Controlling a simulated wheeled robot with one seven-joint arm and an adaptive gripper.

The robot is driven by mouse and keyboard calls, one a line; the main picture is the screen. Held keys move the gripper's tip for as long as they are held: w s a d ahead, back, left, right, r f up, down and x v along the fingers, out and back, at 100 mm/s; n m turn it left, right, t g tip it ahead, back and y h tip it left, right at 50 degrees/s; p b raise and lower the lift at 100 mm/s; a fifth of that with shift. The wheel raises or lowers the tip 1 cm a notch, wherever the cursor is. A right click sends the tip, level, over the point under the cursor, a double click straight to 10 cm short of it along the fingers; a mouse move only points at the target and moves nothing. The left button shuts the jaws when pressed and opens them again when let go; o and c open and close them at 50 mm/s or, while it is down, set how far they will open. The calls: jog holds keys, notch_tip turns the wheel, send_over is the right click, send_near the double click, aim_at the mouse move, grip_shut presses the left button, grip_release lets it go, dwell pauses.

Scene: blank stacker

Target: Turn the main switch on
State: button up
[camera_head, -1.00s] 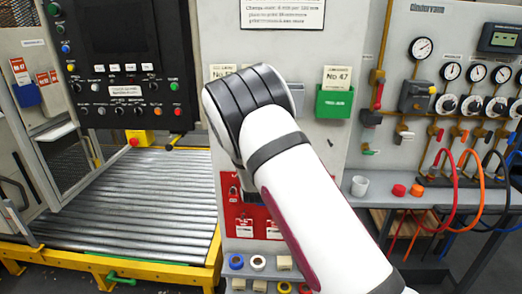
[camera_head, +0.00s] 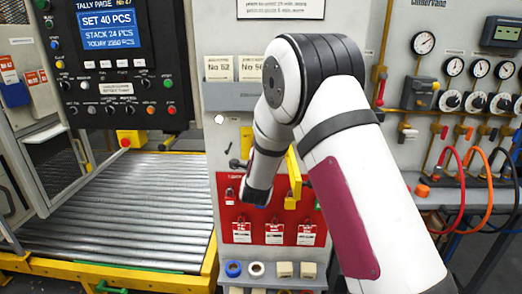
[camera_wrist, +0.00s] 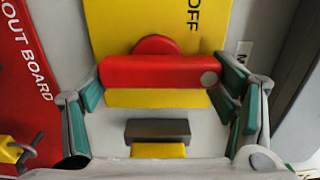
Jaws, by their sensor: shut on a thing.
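The main switch shows in the wrist view as a red bar handle (camera_wrist: 150,71) with a round red hub on a yellow plate (camera_wrist: 130,25). The word OFF is printed on the plate to the right of the hub. My gripper (camera_wrist: 160,76) has its teal-padded fingers at both ends of the red handle, shut on it. The handle lies across the view, level between the fingers. In the head view my arm hides the handle and the fingertips; some yellow (camera_head: 246,142) shows beside the arm.
A red lockout board (camera_head: 268,232) with padlocks and tags is close below and beside my arm. The black control panel (camera_head: 130,90) at left has a lit screen (camera_head: 109,26) reading SET 40 PCS. A roller conveyor (camera_head: 130,215) lies below it. Gauges and hoses are at right.

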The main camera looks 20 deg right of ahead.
jog(key=shift+a, duration=0.1)
dwell(0.3)
jog(key=o, duration=1.2)
jog(key=shift+c, duration=0.2)
jog(key=v, duration=1.2)
